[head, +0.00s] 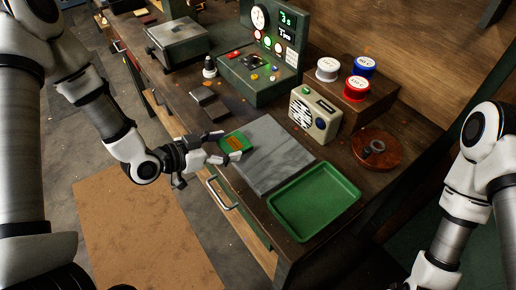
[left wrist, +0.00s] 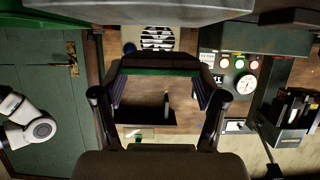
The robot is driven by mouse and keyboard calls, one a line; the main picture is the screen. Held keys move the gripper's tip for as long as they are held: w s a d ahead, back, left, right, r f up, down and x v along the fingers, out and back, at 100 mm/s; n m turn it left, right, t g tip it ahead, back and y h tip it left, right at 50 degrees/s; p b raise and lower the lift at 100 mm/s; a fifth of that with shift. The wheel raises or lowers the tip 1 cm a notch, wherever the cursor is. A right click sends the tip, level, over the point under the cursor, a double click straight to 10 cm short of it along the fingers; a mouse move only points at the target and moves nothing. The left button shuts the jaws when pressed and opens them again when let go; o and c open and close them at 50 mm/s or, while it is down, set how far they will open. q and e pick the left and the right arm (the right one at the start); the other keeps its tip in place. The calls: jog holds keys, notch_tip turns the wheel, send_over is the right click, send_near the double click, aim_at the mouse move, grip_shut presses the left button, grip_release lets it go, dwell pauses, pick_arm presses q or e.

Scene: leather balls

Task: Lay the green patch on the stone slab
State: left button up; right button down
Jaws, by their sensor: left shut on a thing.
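The green patch (head: 236,142), with an orange mark on its face, is at the left corner of the grey stone slab (head: 272,160) in the head view. My left gripper (head: 226,150) is shut on the patch from its near left side. A gap between patch and slab cannot be judged from here. In the left wrist view a green strip (left wrist: 155,72) spans between the spread fingers; it seems to be the patch's edge. My right arm comes in at the right, but its gripper is out of view.
A green tray (head: 314,201) lies right of the slab near the table's front edge. A beige radio (head: 315,115) stands behind the slab. A round wooden dish (head: 376,150) and several spools are at the back right. Dark blocks (head: 209,102) lie to the left.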

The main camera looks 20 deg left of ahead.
pick_arm(q)
jog(key=p, duration=0.2)
send_over(257, 154)
jog(key=shift+s+a+f, duration=0.1)
jog(key=shift+f, duration=0.15)
notch_tip(257, 154, down, 3)
jog(key=shift+f+p, duration=0.2)
jog(key=shift+p, duration=0.1)
jog(key=shift+f, duration=0.15)
jog(key=o, duration=1.1)
jog(key=shift+o, duration=0.2)
